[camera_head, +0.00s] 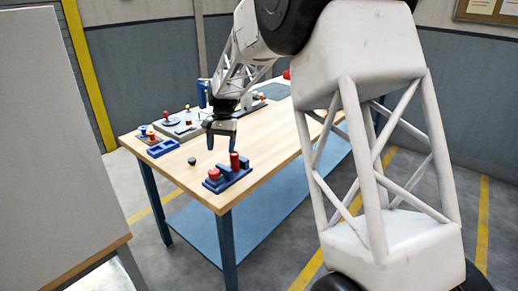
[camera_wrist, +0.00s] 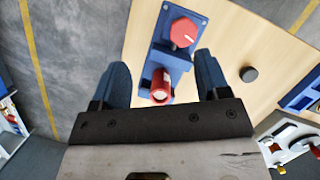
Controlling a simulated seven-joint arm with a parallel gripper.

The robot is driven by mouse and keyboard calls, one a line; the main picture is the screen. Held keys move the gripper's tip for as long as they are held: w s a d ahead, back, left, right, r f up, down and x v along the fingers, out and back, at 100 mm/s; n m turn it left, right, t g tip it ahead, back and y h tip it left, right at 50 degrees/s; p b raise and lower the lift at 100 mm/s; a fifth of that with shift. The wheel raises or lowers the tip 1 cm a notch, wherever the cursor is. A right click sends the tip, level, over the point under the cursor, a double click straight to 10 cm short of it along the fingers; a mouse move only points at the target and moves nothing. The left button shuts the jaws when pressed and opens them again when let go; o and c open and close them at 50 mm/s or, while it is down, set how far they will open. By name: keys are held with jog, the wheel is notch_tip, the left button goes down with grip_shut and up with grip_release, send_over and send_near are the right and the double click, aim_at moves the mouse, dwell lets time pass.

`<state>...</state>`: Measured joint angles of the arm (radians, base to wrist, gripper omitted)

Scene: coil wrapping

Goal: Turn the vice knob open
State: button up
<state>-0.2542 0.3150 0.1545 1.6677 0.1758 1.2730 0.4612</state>
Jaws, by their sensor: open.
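The blue vice (camera_head: 226,180) stands near the front edge of the wooden table. Its red knob (camera_head: 214,174) is at the left end; in the wrist view the knob (camera_wrist: 184,33) is a red faceted disc on a blue plate. A red cylinder (camera_head: 235,160) stands upright at the vice's other end and also shows in the wrist view (camera_wrist: 161,84). My gripper (camera_head: 222,147) is open, pointing down above the vice. In the wrist view its fingers (camera_wrist: 161,60) lie either side of the vice, nearer the cylinder than the knob; contact is not visible.
A small dark round piece (camera_head: 192,161) lies on the table left of the vice. A blue tray (camera_head: 163,148) and a grey board (camera_head: 182,125) with knobbed parts stand farther back. A white panel (camera_head: 50,150) stands at the left.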

jog(key=s+d+r+t, duration=0.1)
jog(key=s+d+r, duration=0.2)
jog(key=s, duration=0.3)
jog(key=s+d+r+t, duration=0.2)
jog(key=s+d+r, duration=0.1)
jog(key=s+d, duration=0.1)
jog(key=s+d+r+n+t+h, duration=0.1)
jog(key=s+d+r, duration=0.1)
jog(key=s+d, duration=0.2)
jog(key=shift+s+d+r, duration=0.25)
jog(key=shift+s+r, duration=0.15)
jog(key=shift+s, duration=1.45)
jog(key=s+d, duration=0.4)
jog(key=s, duration=0.6)
jog(key=s+d+n+t, duration=0.1)
jog(key=s+d, duration=0.3)
jog(key=s, duration=0.6)
jog(key=s+d+f+n+t, duration=0.1)
jog(key=s+d, duration=0.3)
jog(key=s, duration=0.6)
jog(key=shift+s, duration=0.15)
